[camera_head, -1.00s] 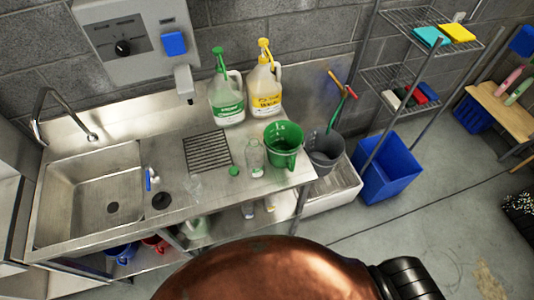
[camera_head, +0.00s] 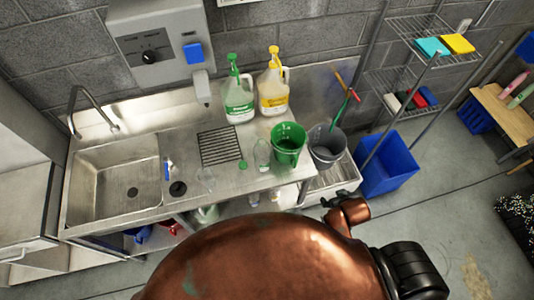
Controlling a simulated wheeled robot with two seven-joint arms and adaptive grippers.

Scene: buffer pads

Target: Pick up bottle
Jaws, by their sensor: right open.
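A small clear bottle (camera_head: 262,155) stands upright on the steel counter (camera_head: 205,145), just left of a green pitcher (camera_head: 288,147). A green-labelled pump jug (camera_head: 238,96) and a yellow-labelled pump jug (camera_head: 272,84) stand behind it by the wall; the task does not say which container is the bottle. My right gripper (camera_head: 331,201) is small and dark in the picture, at the end of my copper arm. It is open and apart from the bottle, to its lower right beyond the counter's corner. My left gripper is out of view.
A drain grate (camera_head: 221,146) lies behind, the sink (camera_head: 115,188) left. A grey bucket (camera_head: 327,148) and blue bin (camera_head: 388,165) stand right.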

